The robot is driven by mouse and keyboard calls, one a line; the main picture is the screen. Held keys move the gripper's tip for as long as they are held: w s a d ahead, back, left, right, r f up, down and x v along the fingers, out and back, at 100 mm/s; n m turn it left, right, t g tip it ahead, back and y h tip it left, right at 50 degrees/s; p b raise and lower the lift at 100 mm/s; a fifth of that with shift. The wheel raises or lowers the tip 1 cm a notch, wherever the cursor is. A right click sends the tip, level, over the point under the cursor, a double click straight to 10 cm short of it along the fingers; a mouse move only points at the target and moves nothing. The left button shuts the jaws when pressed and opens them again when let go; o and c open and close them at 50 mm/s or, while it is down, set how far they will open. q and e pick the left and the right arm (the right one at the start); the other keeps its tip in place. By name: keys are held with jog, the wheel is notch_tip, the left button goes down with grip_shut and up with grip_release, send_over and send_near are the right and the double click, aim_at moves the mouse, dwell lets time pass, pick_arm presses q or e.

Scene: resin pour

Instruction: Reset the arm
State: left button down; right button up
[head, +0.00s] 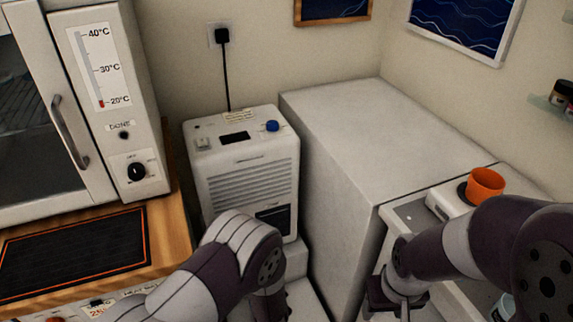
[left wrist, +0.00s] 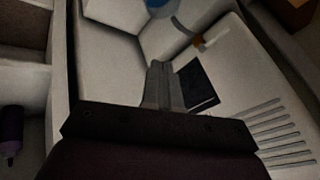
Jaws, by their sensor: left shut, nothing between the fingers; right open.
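My left arm (head: 235,265) reaches in from the bottom of the head view, in front of a white machine (head: 250,165). Its fingers are hidden or cut off there. In the left wrist view my left gripper (left wrist: 163,85) has its two fingers together, with nothing between them. A dark square panel (left wrist: 198,85) on a pale surface lies just beside the fingertips. My right arm (head: 470,240) comes in from the right. My right gripper (head: 395,300) points down, open, beside the right-hand worktop, its lower end near the picture's bottom edge.
An orange cup (head: 485,185) stands on the right, close behind my right arm. A tall white block (head: 385,135) fills the back corner. On the left are a white oven-like cabinet (head: 145,100) and a black mat (head: 75,252) on a wooden top.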

pick_arm(q)
jog(key=s+f+n+g, duration=0.1)
jog(key=s+n+g, duration=0.1)
jog(key=s+g, duration=0.3)
jog(key=s+a+r+n+g+h, duration=0.1)
jog(key=s+a+r+n, duration=0.1)
jog(key=s+r, duration=0.5)
jog(key=s+a+r+n, duration=0.2)
jog(key=a+r+n, duration=0.2)
jog(key=a+r, duration=1)
notch_tip(320, 180, up, 15)
jog(key=d+p, duration=0.2)
jog(key=p, duration=1.1)
jog(key=shift+w+r+t+p, duration=0.15)
jog(key=shift+w+t+p, duration=0.15)
jog(key=shift+w+p, duration=0.05)
pick_arm(e)
notch_tip(320, 180, up, 14)
jog(key=shift+s, duration=0.25)
